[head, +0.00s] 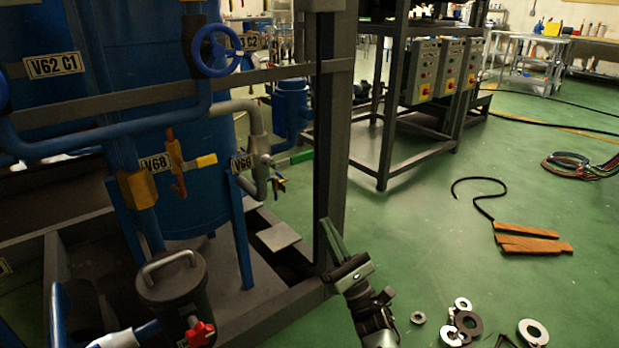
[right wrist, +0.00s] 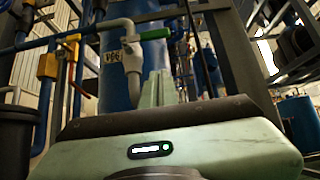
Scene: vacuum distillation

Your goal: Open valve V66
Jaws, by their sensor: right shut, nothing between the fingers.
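My left gripper is not in view.
The dark steel post (head: 333,130) stands close to the gripper and handle. Metal rings (head: 463,325) and orange-brown planks (head: 527,238) lie on the green floor at right.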

